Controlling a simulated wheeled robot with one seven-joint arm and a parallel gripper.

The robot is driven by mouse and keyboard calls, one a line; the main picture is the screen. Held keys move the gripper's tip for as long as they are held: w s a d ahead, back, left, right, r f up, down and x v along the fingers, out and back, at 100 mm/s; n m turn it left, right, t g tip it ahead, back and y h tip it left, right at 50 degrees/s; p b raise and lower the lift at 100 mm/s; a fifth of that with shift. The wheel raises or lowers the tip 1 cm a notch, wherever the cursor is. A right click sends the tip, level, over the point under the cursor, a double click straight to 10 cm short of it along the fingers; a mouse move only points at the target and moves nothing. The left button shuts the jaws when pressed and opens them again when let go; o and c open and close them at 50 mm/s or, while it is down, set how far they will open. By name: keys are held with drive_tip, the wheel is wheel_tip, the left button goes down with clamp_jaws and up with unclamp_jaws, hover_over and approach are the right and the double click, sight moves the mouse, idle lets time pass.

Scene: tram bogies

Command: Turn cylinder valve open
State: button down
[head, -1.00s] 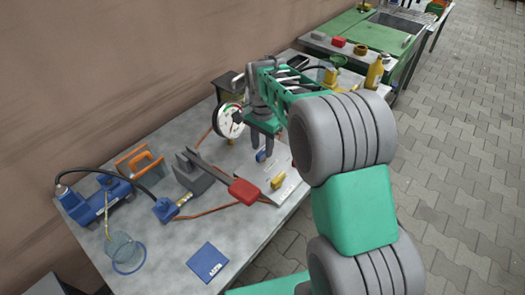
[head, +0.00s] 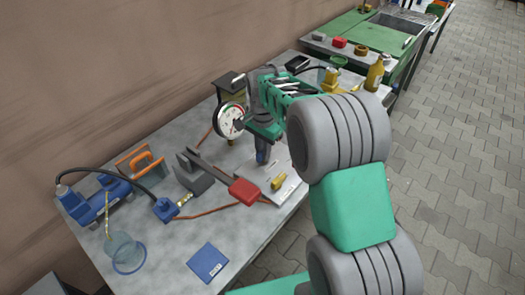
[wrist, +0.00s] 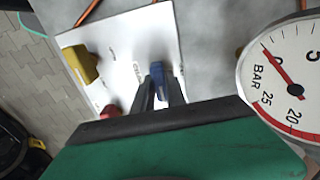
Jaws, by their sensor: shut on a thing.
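My gripper (head: 263,148) points down over a white plate (wrist: 110,42) on the grey bench. In the wrist view its two dark fingers (wrist: 159,92) are shut on a blue handle (wrist: 157,70), one on each side. In the head view only a little of the blue handle shows below the fingers. A yellow handle (wrist: 83,62) stands on the plate to the left, and a red part (wrist: 110,111) is partly hidden by my gripper. Print on the plate is too small to read. I cannot tell by label which one is the cylinder valve.
A round pressure gauge (head: 229,121) stands close beside my gripper; its red needle is near zero in the wrist view (wrist: 290,75).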

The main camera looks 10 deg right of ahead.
drive_tip(key=shift+n, duration=0.4)
drive_tip(key=n+p, duration=0.1)
drive_tip(key=n, duration=0.2)
drive_tip(key=shift+n, duration=0.3)
drive_tip(key=n+p, duration=0.1)
drive_tip(key=n, duration=0.3)
drive_tip(key=shift+r+n, duration=0.1)
drive_tip(key=shift+n, duration=0.2)
drive_tip(key=n, duration=0.4)
drive_tip(key=shift+p, duration=0.35)
drive_tip(key=shift+n, duration=2.5)
drive_tip(key=c, duration=1.4)
unclamp_jaws()
drive_tip(key=shift+o, duration=0.2)
wheel_tip(320, 180, up, 8)
drive_tip(key=shift+s+f, duration=0.1)
drive_tip(key=shift+f, duration=0.1)
